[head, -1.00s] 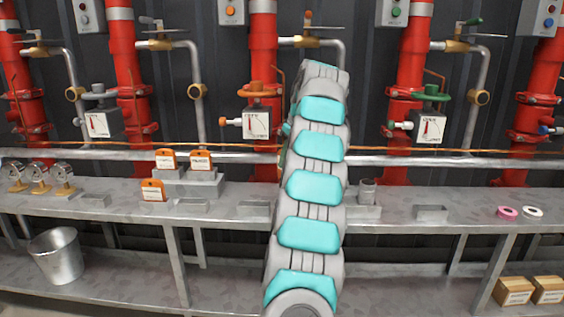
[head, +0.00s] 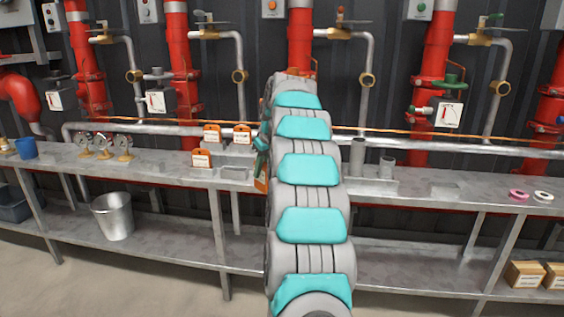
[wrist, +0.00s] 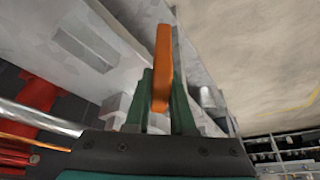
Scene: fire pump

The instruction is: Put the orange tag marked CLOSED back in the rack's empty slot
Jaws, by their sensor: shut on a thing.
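My gripper (wrist: 162,105) is shut on an orange tag (wrist: 162,65), seen edge-on between the dark green fingers in the wrist view. Its lettering cannot be read. In the head view my arm hides most of the gripper; a sliver of the orange tag (head: 261,184) shows at the arm's left edge. The stepped grey rack (head: 236,149) stands on the bench just left of it. Which slot is empty cannot be told clearly.
The grey bench (head: 420,191) runs across the view. A metal bucket (head: 113,216) is on the lower shelf. Red pipes rise behind.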

